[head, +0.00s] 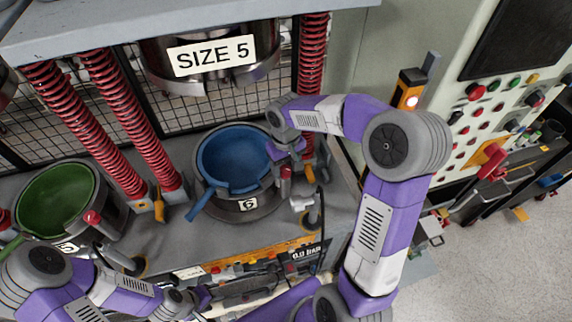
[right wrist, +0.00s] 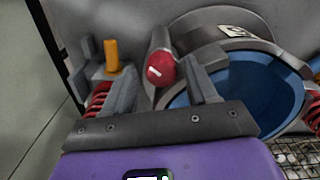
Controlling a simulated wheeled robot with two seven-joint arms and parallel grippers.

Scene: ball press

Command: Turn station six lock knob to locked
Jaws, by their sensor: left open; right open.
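The station six lock knob (head: 286,172) is a small red knob on a grey stem, at the right side of the blue mould in the head view. In the right wrist view the red knob (right wrist: 160,70) shows a white mark, slanted slightly from horizontal. My right gripper (right wrist: 162,84) is open, with one finger on each side of the knob; I cannot tell whether they touch it. In the head view my right gripper (head: 288,158) is just above the knob and partly hides it. My left gripper (head: 197,298) is low in the head view, away from the knob.
The blue mould (head: 235,160) sits in a grey ring with a "6" label (head: 247,204). A green mould (head: 52,205) with its own red knob (head: 92,217) is at left. Red springs (head: 120,110) stand behind. An orange peg (right wrist: 111,55) stands left of the knob.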

